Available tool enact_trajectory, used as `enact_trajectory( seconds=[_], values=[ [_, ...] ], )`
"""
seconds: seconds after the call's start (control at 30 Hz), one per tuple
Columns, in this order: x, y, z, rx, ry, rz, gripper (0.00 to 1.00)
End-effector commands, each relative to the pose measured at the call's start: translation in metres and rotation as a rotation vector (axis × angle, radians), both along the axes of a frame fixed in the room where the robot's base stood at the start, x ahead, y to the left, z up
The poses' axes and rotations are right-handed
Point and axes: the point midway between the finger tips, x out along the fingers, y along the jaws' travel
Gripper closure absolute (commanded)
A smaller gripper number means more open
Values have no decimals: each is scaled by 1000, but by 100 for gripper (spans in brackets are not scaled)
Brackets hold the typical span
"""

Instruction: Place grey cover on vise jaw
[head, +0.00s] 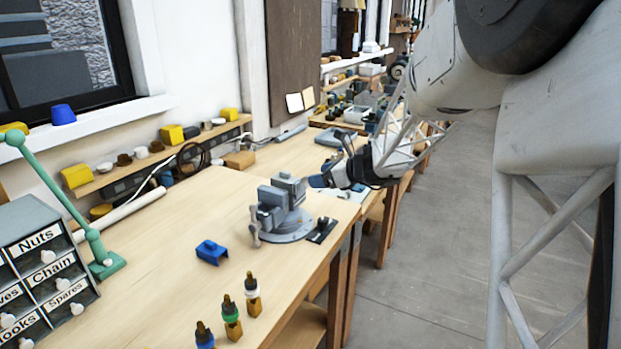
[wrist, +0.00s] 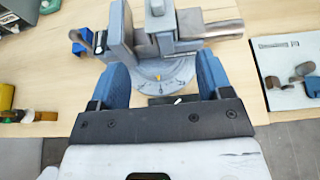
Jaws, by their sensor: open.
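The grey vise (head: 285,222) stands on a round base near the right edge of the wooden bench, and it fills the top of the wrist view (wrist: 160,68). Its upright jaws are grey; I cannot clearly tell a separate grey cover from the grey blocks at the jaws. My gripper (head: 328,170) is just right of the vise in the head view. In the wrist view its two blue fingers (wrist: 162,72) are spread apart, with the vise base beyond and between them and nothing held. A blue cover-like block (head: 211,252) lies on the bench left of the vise.
A small black item (head: 321,230) lies beside the vise base. A labelled drawer cabinet (head: 45,265) and green lamp arm (head: 75,205) are at left. The bench middle is clear.

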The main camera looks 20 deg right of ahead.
Motion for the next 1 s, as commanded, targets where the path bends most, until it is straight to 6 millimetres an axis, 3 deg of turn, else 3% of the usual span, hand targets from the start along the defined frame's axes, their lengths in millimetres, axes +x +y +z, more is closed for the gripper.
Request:
enact_trajectory(
  seconds=[0.23,1.0],
  values=[
    [-11,-12,7,-1,-1,-2,28],
    [-12,-12,7,0,0,0,28]
  ],
)
